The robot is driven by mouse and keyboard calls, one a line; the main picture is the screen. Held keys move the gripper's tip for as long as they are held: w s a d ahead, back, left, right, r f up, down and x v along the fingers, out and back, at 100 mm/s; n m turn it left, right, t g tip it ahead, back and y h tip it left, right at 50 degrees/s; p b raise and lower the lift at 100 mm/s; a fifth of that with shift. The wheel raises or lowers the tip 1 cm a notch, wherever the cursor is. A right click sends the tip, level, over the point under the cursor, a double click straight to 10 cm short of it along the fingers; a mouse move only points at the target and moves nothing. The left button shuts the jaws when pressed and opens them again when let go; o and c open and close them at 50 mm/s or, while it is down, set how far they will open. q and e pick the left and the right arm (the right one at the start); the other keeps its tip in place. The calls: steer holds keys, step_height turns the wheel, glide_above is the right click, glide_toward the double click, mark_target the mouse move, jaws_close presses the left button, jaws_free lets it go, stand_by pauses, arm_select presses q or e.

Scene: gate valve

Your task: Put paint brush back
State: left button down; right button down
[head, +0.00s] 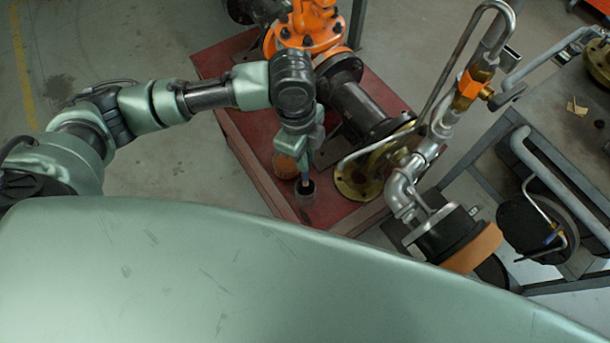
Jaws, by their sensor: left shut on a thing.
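My left gripper (302,160) points down over the red platform (275,190), below my dark wrist. It is shut on the paint brush (305,178), of which only a small bluish part shows under the fingers. A small dark cup (305,193) stands at the platform's front edge, right below the brush. The brush's lower end is at the cup's mouth; whether it is inside cannot be told. The fingers and the rest of the brush are mostly hidden by my wrist. My right gripper is not in view.
An orange round thing (285,166) is just left of the gripper. The orange valve (306,28) and dark pipe (365,105) stand behind, with a brass flange (358,180) close right. Metal piping (404,190) and a workbench (560,100) fill the right. Floor at left is clear.

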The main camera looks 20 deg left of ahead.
mark_target(305, 176)
arm_select(q)
step_height(305, 176, down, 10)
steer(key=shift+r, duration=0.2)
steer(key=c, duration=1.4)
jaws_free()
steer(key=shift+r, duration=0.15)
step_height(305, 176, up, 12)
steer(key=a, duration=0.1)
steer(key=shift+w+b, duration=0.15)
steer(key=shift+b, duration=0.2)
